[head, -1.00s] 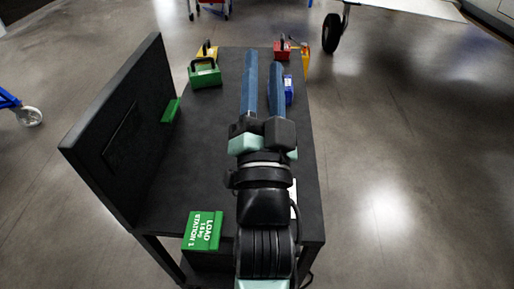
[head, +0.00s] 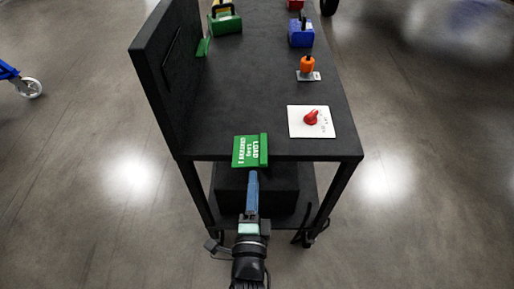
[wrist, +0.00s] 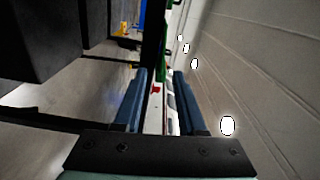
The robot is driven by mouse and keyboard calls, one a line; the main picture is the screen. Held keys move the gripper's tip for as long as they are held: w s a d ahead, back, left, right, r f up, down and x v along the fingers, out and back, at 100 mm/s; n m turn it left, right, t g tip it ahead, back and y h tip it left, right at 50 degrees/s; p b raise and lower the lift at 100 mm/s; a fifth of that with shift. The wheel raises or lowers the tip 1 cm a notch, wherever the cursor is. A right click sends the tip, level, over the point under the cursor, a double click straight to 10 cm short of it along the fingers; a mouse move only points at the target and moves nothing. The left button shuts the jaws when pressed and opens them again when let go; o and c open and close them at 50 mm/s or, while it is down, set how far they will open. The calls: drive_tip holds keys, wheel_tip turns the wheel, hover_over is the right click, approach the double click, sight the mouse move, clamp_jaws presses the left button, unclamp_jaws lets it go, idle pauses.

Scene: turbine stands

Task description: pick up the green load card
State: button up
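The green load card (head: 248,151), with white lettering, is at the near edge of the dark table in the head view. My gripper (head: 253,174) is just in front of it, its blue fingertips close to the card's lower edge. In the head view the fingers line up and I cannot tell whether they touch the card. In the wrist view my gripper (wrist: 160,75) is open, with a clear gap between its two blue fingers. Green shows beyond the gap there, but I cannot tell which object it is.
The dark table (head: 255,90) carries a white plate (head: 297,129) with a red knob, an orange-topped switch (head: 308,64), a blue box (head: 301,38) and a green box (head: 225,23). A black upright panel (head: 163,75) borders its left side. Floor is clear at right.

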sight(254, 165)
drive_tip(key=w+p, duration=0.1)
drive_tip(key=w, duration=0.5)
drive_tip(key=shift+r, duration=0.2)
drive_tip(key=shift+c, duration=0.2)
clamp_jaws()
